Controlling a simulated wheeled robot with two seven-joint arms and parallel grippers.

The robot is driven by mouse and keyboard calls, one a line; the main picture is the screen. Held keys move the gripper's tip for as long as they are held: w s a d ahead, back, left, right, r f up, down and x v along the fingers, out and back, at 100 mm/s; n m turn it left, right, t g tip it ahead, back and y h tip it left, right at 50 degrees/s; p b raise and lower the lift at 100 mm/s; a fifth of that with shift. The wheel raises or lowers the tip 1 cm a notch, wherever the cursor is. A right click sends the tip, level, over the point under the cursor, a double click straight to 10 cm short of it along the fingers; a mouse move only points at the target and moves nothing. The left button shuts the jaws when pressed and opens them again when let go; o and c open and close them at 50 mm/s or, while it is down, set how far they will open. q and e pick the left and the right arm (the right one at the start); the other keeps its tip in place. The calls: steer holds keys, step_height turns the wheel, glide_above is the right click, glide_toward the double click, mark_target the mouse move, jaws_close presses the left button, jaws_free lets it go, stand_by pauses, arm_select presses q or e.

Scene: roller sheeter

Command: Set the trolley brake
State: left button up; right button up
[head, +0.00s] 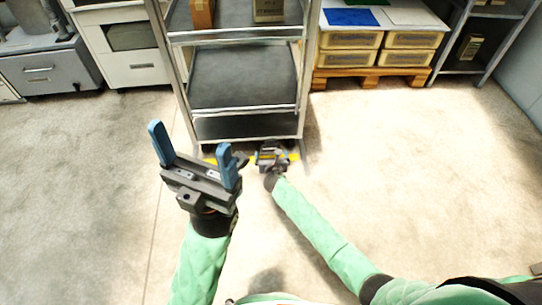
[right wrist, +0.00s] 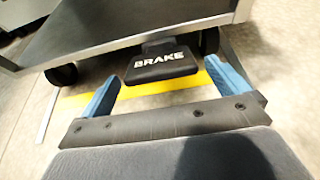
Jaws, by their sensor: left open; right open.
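The trolley (head: 243,75) is a metal frame with several dark shelves, standing ahead of me. In the right wrist view its black brake pedal (right wrist: 161,62), marked BRAKE, sticks out under the lowest shelf edge (right wrist: 140,25). My right gripper (head: 270,152) is low at the trolley's front. In the right wrist view its blue fingers (right wrist: 166,92) are open and empty, with the pedal just beyond and between them, apparently not touched. My left gripper (head: 192,155) is open and empty, held up in front of the trolley's left side.
Yellow floor tape (right wrist: 150,89) runs under the pedal. Black casters (right wrist: 62,75) show under the trolley. Grey and white cabinets (head: 135,68) stand at the left, drawers on a wooden pallet (head: 372,72) at the right, with a shelf rack (head: 480,45) beyond. The floor on both sides is clear.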

steer(key=shift+x, duration=0.85)
